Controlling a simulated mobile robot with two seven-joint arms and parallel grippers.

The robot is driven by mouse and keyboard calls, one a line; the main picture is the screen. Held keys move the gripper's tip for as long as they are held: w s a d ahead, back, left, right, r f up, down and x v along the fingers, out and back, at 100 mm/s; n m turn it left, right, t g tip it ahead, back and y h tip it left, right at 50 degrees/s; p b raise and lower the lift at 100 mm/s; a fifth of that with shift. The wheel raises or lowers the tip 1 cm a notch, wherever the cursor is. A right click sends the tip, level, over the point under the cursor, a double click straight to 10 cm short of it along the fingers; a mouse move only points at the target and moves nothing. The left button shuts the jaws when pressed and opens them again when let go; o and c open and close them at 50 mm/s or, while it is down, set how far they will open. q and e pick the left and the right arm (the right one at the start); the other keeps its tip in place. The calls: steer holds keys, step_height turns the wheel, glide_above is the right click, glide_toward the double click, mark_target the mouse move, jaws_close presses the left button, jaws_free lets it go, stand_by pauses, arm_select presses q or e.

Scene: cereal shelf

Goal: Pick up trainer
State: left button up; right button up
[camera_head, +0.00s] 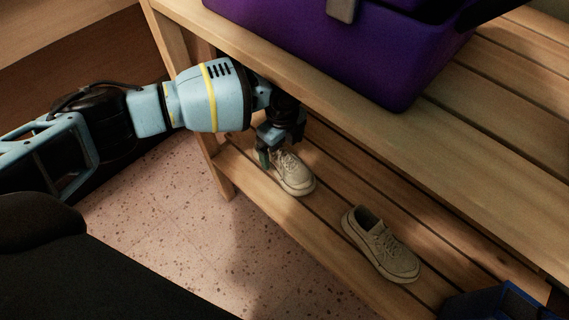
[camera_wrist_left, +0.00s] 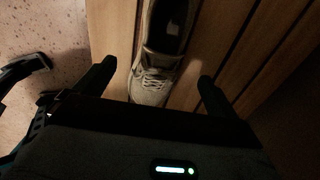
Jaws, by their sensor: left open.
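Two pale beige lace-up trainers stand on the lower slatted shelf. The left trainer (camera_head: 293,174) is partly hidden behind my left gripper (camera_head: 279,156). The right trainer (camera_head: 381,244) stands apart from it, to the lower right. In the left wrist view the trainer (camera_wrist_left: 156,72) lies between the two fingers of my left gripper (camera_wrist_left: 157,82), with its laces toward the palm and its dark opening farther up. The fingers are open, with gaps on both sides of the shoe. My right gripper is not in view.
The lower wooden shelf (camera_head: 330,232) has dark gaps between slats. The upper shelf (camera_head: 470,155) overhangs it and carries a purple box (camera_head: 330,45). A dark blue crate (camera_head: 492,303) is at the bottom right. Speckled floor (camera_head: 190,225) lies in front.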

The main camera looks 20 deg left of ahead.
mark_target(284, 162)
arm_select(q)
steer(key=shift+s+d+f+b, duration=0.15)
steer(key=shift+f+b, duration=0.65)
steer(key=shift+f, duration=0.6)
steer(key=shift+w+d+f+b, duration=0.1)
steer(key=shift+f+b, duration=0.65)
steer(key=shift+f, duration=0.9)
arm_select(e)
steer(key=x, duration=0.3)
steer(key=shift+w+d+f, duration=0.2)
arm_select(q)
steer(key=c, duration=1.2)
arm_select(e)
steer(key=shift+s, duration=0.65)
arm_select(q)
steer(key=shift+r, duration=0.15)
